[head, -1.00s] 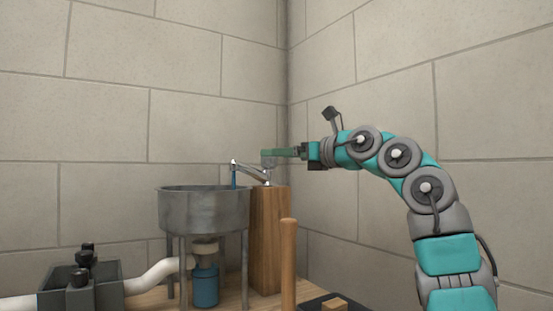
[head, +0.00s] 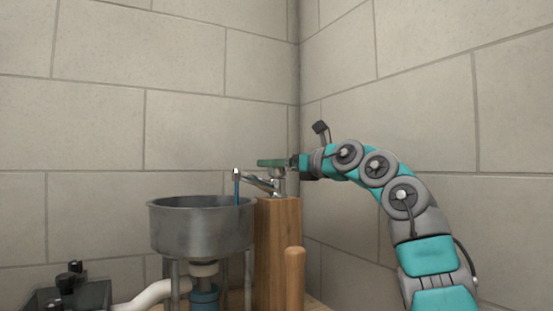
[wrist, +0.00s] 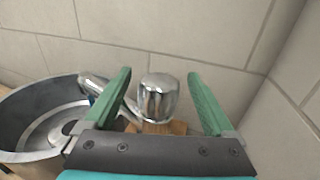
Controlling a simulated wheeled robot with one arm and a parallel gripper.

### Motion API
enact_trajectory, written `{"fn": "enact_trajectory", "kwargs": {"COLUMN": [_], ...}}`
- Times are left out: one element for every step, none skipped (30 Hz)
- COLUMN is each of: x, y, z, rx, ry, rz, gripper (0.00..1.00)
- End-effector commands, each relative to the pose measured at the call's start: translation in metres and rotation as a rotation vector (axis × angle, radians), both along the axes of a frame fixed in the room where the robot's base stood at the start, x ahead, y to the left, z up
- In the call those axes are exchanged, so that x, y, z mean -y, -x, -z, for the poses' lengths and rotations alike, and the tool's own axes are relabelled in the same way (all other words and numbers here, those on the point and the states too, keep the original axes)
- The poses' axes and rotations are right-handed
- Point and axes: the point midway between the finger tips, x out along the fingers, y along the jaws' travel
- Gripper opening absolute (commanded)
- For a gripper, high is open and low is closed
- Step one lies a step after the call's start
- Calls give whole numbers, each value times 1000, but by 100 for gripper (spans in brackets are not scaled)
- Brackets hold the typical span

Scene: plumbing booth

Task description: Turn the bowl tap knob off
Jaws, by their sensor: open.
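The bowl tap is chrome; in the head view its spout (head: 258,181) points left over the grey metal bowl (head: 203,230), with a blue stream of water (head: 237,188) falling from its tip. The tap knob (wrist: 158,98) is a shiny round cylinder in the wrist view, above a wooden post. My gripper (wrist: 159,73) is open, with one green finger on each side of the knob and visible gaps between. In the head view my gripper (head: 271,163) is level at the top of the tap and partly hides the knob.
The wooden post (head: 278,250) stands right of the bowl, close to the wall corner. A shorter wooden rod (head: 294,278) stands in front. A white pipe (head: 150,296) and a dark box with black knobs (head: 68,291) are at lower left.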

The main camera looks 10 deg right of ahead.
Motion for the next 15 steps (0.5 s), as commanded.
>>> {"fn": "enact_trajectory", "kwargs": {"x": [-3, -3, -4, -4, -4, -3, -3, -3, -3, -3, -3, -3, -3, -3, -3], "y": [-3, -4, -4, -5, -5, -5, -5, -5, -4, -4, -4, -4, -4, -4, -4], "z": [-1, -1, 0, 0, 0, 1, 1, 1, 1, 1, 1, 0, 0, 0, 0], "rx": [-1, -1, 0, 0, 0, 0, 1, 1, 1, 1, 1, 1, 1, 1, 1], "ry": [1, 1, 1, 1, 1, 1, 1, 1, 1, 1, 1, 1, 1, 1, 1], "rz": [-1, -1, 0, 0, 1, 1, 1, 1, 1, 1, 1, 1, 1, 1, 1], "gripper": [90, 90, 90, 90, 90, 90, 90, 90, 88, 85, 82, 77, 74, 70, 66]}}
